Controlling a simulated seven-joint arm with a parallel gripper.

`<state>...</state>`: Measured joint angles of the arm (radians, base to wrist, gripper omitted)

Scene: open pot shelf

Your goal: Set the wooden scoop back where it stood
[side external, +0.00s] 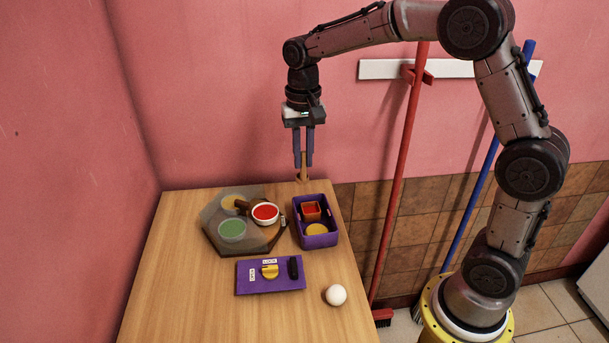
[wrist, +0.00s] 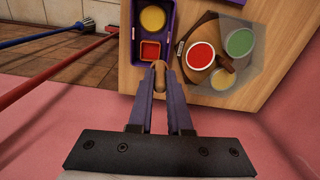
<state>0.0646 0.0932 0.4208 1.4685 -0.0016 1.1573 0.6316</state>
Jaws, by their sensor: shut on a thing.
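My gripper (side external: 303,160) points straight down above the back edge of the wooden table and is shut on the wooden scoop (side external: 303,174). The scoop hangs below the fingertips, close to the table's back edge; I cannot tell whether it touches anything. In the wrist view the scoop (wrist: 159,75) sits between the two purple fingers of my gripper (wrist: 160,88), and part of it is hidden by them.
A purple crate (side external: 327,241) holding a red square cup (side external: 311,210) and a yellow round piece stands just in front. Left of it, a grey see-through hexagon (side external: 240,247) shows with red, green and yellow rounds. A purple panel (side external: 248,284) and white ball (side external: 336,295) lie nearer.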

